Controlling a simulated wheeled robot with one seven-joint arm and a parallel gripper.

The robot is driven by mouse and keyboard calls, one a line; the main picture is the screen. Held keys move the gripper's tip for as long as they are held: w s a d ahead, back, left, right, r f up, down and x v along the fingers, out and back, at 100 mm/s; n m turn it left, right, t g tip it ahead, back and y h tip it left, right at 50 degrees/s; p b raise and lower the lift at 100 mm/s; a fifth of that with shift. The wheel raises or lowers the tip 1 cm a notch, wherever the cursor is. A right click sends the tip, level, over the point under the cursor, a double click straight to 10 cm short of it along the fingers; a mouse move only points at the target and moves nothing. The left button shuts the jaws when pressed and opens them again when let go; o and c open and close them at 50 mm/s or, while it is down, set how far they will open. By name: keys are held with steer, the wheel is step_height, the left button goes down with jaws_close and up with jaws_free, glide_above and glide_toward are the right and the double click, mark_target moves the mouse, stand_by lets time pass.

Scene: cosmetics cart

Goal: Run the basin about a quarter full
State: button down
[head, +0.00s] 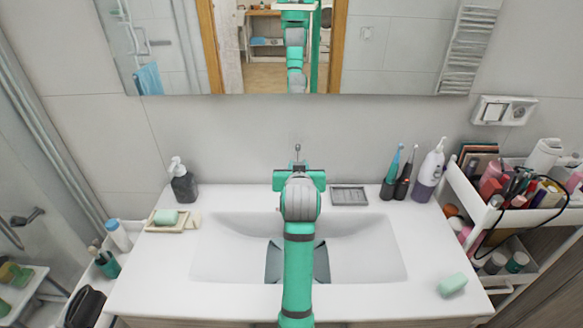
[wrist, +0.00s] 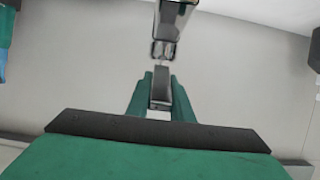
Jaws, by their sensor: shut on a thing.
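The white basin (head: 370,255) is sunk in the counter, its middle hidden by my arm. Dark grey-teal patches (head: 273,262) show in it on both sides of my arm; I cannot tell what they are. No water surface or stream can be made out. The tap (head: 297,150) stands behind the basin, mostly hidden; only a thin upright metal part shows above my gripper (head: 298,172). In the wrist view, my gripper (wrist: 160,92) is shut on a dark grey metal piece, apparently the tap's lever (wrist: 160,82). A chrome part (wrist: 165,48) lies just beyond it.
A soap pump (head: 184,182) and a soap dish (head: 165,222) stand left of the basin. A grey tray (head: 349,196), toothbrushes (head: 404,175) and a white bottle (head: 430,172) stand right. A green bar (head: 452,285) lies front right. A full cart (head: 480,210) flanks the counter.

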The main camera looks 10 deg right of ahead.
steer(key=c, duration=1.6)
jaws_free()
steer(key=shift+d+f, duration=0.1)
steer(key=shift+o, duration=0.2)
steer(key=shift+s+d, duration=0.1)
steer(key=shift+s, duration=0.05)
steer(key=shift+s, duration=0.15)
steer(key=v, duration=1)
steer(key=shift+s+r, duration=0.25)
steer(key=shift+s, duration=0.05)
